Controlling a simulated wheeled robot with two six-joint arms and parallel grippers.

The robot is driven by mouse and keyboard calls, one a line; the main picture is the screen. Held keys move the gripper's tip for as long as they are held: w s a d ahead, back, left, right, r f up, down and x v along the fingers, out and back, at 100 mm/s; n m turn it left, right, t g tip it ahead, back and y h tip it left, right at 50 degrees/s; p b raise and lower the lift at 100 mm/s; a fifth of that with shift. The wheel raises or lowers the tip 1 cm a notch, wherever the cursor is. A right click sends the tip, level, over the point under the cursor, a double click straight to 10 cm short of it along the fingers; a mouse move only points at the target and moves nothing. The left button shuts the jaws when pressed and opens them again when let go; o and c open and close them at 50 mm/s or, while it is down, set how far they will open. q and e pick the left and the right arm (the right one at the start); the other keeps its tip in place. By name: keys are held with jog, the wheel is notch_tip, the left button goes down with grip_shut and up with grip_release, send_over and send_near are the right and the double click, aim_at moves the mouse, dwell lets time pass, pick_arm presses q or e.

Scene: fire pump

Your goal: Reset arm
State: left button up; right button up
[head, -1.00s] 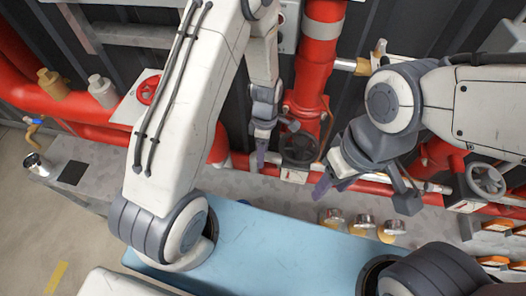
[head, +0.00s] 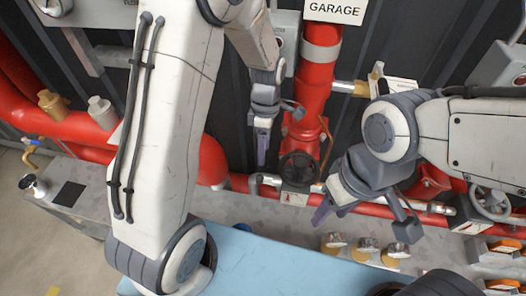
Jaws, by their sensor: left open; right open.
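My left gripper (head: 262,143) points down in front of the dark wall, left of the vertical red pipe (head: 314,75). It is open and empty. My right gripper (head: 362,222) is at the right of centre, tilted down to the left, above the grey ledge. It is open, with its fingers spread wide and nothing between them. My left arm (head: 160,130) crosses the left half of the view and hides part of the red pipes behind it. My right arm (head: 480,135) comes in from the right.
A black handwheel valve (head: 299,170) sits at the foot of the red pipe, close to both grippers. Another handwheel (head: 489,199) is at the right. Brass caps (head: 366,250) stand on the ledge. A blue surface (head: 260,262) lies in front. A GARAGE sign (head: 334,9) hangs above.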

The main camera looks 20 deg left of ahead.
dwell(0.3)
pick_arm(q)
jog(key=s+d+r+m, duration=0.2)
jog(key=s+r+m, duration=0.2)
jog(key=s+m, duration=0.2)
jog(key=s+d+r+m+t, duration=0.1)
jog(key=s+d+r+m, duration=0.2)
jog(key=s+m, duration=0.4)
jog(key=s+d+r+m+t, duration=0.1)
jog(key=s+d+r+m, duration=0.2)
jog(key=m, duration=1)
jog(key=shift+s+d+r+h, duration=0.2)
jog(key=shift+s+r+h, duration=0.2)
jog(key=shift+s+r, duration=1.15)
jog(key=shift+s+f, duration=0.15)
jog(key=shift+f, duration=0.05)
